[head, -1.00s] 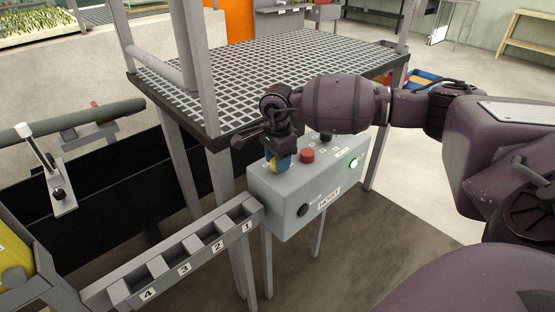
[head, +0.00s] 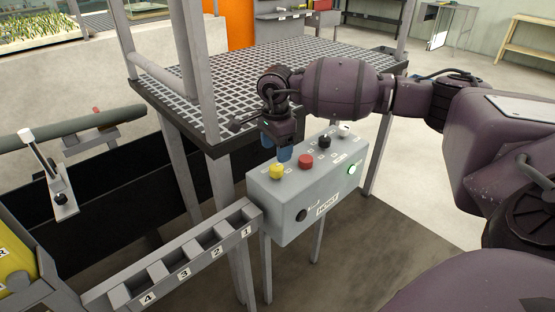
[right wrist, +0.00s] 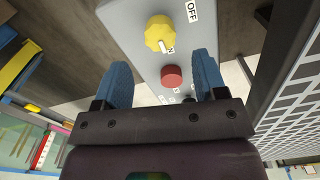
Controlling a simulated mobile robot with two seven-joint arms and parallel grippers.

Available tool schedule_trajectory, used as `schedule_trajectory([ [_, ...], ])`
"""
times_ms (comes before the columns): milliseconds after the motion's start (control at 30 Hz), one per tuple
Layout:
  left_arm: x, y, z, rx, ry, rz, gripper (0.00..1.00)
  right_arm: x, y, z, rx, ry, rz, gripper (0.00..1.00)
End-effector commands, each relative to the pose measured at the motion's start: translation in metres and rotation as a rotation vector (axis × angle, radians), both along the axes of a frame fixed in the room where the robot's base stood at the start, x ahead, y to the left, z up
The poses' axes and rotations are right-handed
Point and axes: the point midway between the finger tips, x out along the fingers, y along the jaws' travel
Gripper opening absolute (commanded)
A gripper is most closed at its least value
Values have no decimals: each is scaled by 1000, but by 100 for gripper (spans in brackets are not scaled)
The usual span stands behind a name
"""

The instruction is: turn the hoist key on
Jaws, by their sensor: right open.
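The grey hoist control box (head: 272,205) stands on legs in the middle of the head view, with a HOIST label on its front. A yellow knob (head: 277,171) sits on its top at the left end. In the right wrist view, this yellow knob (right wrist: 160,33) has a white mark at its edge. An OFF label lies beside it, and another label is partly covered. My right gripper (head: 284,152) is open and empty, its blue fingers just above the box top, apart from the knob. My left gripper is not in view.
A red button (head: 305,161), a black knob (head: 323,141) and a white knob (head: 344,129) share the box top. A grating platform (head: 240,75) stands close behind.

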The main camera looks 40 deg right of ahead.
Motion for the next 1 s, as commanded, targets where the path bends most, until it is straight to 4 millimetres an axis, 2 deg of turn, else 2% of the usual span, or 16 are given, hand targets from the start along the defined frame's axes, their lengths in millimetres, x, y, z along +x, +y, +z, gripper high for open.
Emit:
schedule_trajectory([
  [33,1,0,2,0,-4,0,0,1,0,12,0,-5,1,65],
  [100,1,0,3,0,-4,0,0,0,0,22,0,-4,1,65],
  [333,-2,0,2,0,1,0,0,0,0,44,0,-1,0,65],
  [1000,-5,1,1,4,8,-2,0,-1,2,45,6,2,0,65],
])
